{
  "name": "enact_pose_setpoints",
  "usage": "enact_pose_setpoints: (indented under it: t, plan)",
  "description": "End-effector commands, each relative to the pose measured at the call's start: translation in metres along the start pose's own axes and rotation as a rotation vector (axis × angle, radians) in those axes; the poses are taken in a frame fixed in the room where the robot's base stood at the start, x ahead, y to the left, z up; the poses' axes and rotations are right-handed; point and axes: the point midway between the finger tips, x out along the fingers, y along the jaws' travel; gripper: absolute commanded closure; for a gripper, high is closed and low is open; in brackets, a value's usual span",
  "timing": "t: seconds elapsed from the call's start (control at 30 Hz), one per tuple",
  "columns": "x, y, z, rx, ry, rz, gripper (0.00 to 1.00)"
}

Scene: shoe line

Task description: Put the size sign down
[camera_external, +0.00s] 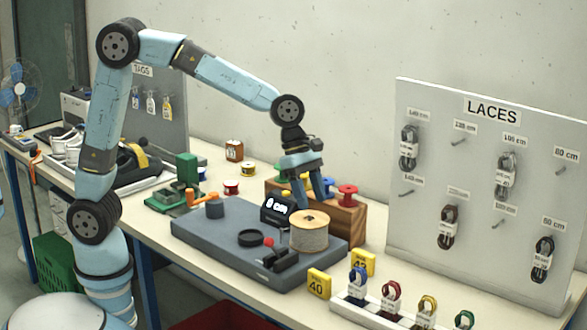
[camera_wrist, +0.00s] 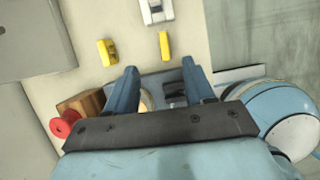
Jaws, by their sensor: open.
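Two yellow size signs stand on the table, apart from my gripper. The one marked 40 (camera_external: 319,284) is beside the front right corner of the grey machine base, and the other, which seems to read 42 (camera_external: 362,263), stands just behind it. In the wrist view both show beyond my fingertips, one yellow block (camera_wrist: 108,53) at left and one (camera_wrist: 164,45) near the middle. My gripper (camera_external: 314,196) is open, with nothing seen between its fingers, above the wooden spool rack and behind the large cord spool. Its two blue fingers (camera_wrist: 160,72) are spread in the wrist view.
The large cord spool (camera_external: 309,231) and a small black display (camera_external: 277,208) sit on the grey base (camera_external: 215,240). A white lace tray (camera_external: 350,311) is at front right. The laces board (camera_external: 430,220) stands behind.

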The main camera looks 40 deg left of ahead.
Motion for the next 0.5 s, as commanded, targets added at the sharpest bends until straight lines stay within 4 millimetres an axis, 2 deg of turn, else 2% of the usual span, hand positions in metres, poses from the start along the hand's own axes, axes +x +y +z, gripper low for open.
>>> enact_pose_setpoints:
  t: [0.03,0.2,0.33,0.5]
  plan:
    - [0.017,-0.002,-0.008,0.0,0.009,-0.006,0.47]
    - [0.056,-0.001,-0.024,0.003,0.009,-0.005,0.47]
    - [0.078,-0.001,-0.034,0.005,0.008,-0.005,0.47]
    - [0.095,-0.001,-0.038,0.006,0.007,-0.004,0.47]
